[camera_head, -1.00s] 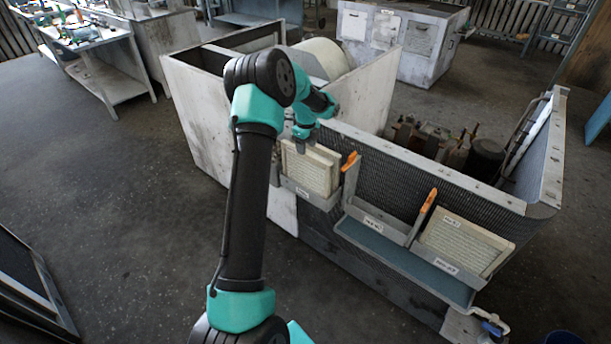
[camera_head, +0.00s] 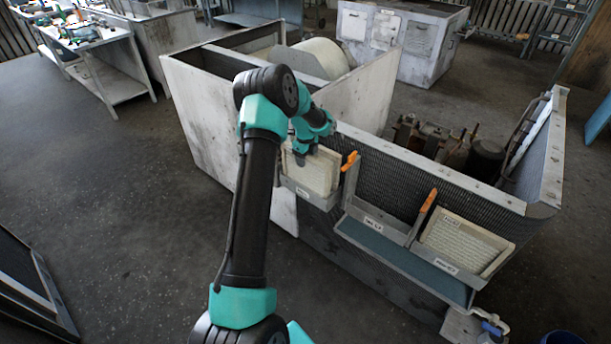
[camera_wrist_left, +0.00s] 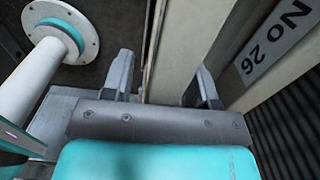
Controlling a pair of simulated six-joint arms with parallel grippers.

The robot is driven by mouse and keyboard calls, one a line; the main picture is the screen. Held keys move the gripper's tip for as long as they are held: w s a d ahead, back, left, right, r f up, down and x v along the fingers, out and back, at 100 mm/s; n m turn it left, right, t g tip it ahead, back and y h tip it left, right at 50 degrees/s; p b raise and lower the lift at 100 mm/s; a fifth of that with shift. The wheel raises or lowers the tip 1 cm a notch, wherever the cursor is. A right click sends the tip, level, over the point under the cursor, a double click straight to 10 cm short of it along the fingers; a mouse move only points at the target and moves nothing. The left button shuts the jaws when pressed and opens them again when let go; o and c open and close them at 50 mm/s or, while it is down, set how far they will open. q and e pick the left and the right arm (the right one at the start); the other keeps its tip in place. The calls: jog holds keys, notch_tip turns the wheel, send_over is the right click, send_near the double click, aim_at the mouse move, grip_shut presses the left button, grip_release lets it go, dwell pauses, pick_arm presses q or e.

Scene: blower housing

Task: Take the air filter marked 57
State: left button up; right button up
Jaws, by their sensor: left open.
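Cream pleated air filters (camera_head: 311,174) stand in the left tray on the side of the housing. Another cream filter (camera_head: 463,243) leans in the right tray; the marks on the filters are too small to read in the head view. My left gripper (camera_head: 301,157) is at the top edge of the left-tray filters. In the left wrist view its open fingers (camera_wrist_left: 165,85) stand on either side of a cream panel edge (camera_wrist_left: 180,45). A panel labelled "No 26" (camera_wrist_left: 280,40) is right of the right finger. No 57 mark is legible. My right gripper is out of view.
The blue-lined middle tray (camera_head: 395,254) is empty. Orange-tipped upright dividers (camera_head: 349,181) separate the trays. The tall housing walls (camera_head: 215,120) rise close behind my left arm. Open floor (camera_head: 120,200) lies to the left.

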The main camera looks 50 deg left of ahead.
pick_arm(q)
jog(key=shift+f, duration=0.1)
dwell(0.4)
grip_shut()
dwell(0.3)
